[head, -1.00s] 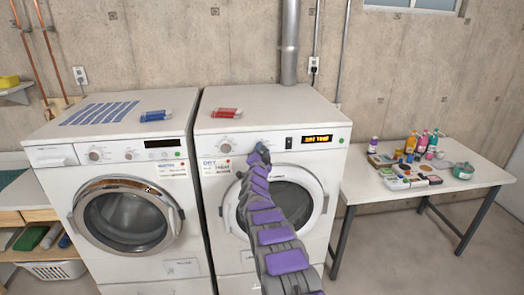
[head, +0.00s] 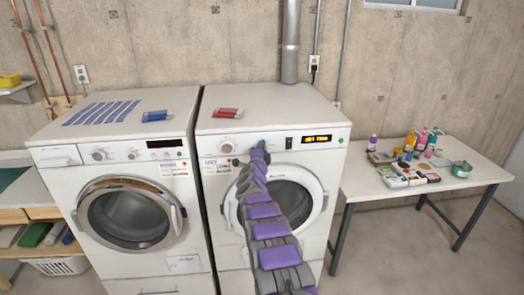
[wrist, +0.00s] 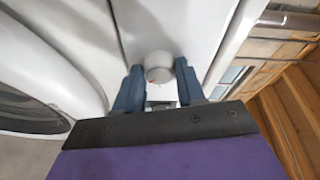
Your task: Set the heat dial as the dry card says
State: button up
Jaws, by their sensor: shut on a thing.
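The white dryer (head: 206,190) stands right of the washer. Its control panel has a left knob (head: 226,147), a dark switch and an orange-lit display (head: 317,139). The dry card (head: 218,164) is stuck on its front below the left knob; its small print is unreadable here. My gripper (head: 260,146) is at the panel between the left knob and the switch, hiding the dial there in the head view. In the wrist view my gripper (wrist: 158,85) has its blue fingers shut on the round white heat dial (wrist: 158,62), one on each side.
The washer (head: 50,180) stands close on the left with its own card (head: 173,169). A red box (head: 228,113) lies on the dryer top and a blue one (head: 158,116) on the washer. A table (head: 480,173) with bottles and paints stands right. Floor shows beneath the table.

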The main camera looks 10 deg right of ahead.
jog(key=shift+f, duration=0.2)
jog(key=o, duration=1)
jog(key=shift+w, duration=0.1)
jog(key=shift+o, duration=0.2)
jog(key=shift+r, duration=0.1)
jog(key=shift+s, duration=0.2)
jog(key=b+v, duration=0.3)
jog(key=v, duration=1.4)
